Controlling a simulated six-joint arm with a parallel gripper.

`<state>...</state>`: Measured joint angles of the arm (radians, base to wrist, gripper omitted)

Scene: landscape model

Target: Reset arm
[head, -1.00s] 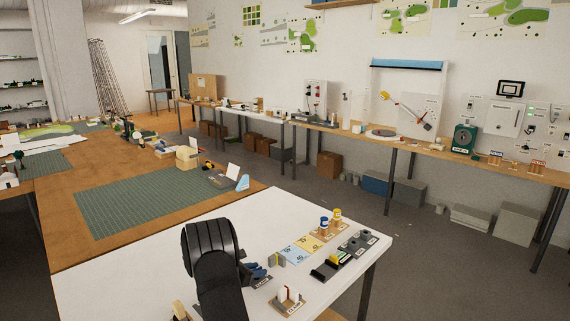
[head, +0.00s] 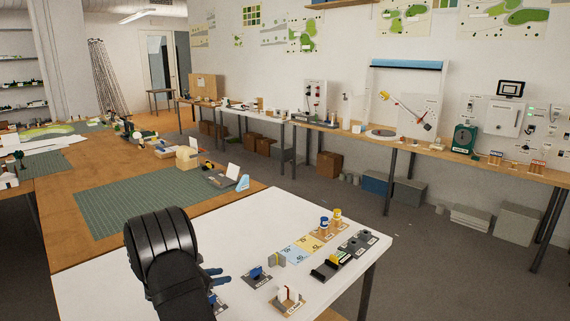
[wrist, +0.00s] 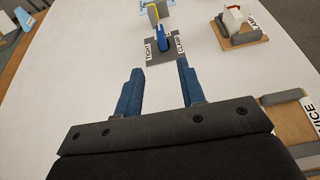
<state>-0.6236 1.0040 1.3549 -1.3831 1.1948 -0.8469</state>
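My gripper (head: 216,277) is at the left part of the white table (head: 110,293), with the black arm bent behind it. In the wrist view, my gripper (wrist: 158,82) has its two blue fingers spread apart with bare white table between them. A small blue piece (wrist: 163,37) on a dark grey labelled base (wrist: 157,54) lies beyond the fingertips, clear of them. The blue piece also shows in the head view (head: 257,274), to the right of the gripper. Part of another item is hidden behind the arm.
A wooden holder with white and red parts (head: 288,296) stands at the table's front. Blue and yellow cards (head: 295,252), capped jars (head: 324,223) and a dark tray (head: 328,270) stand farther right. A green cutting mat (head: 150,200) lies on the wooden table behind.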

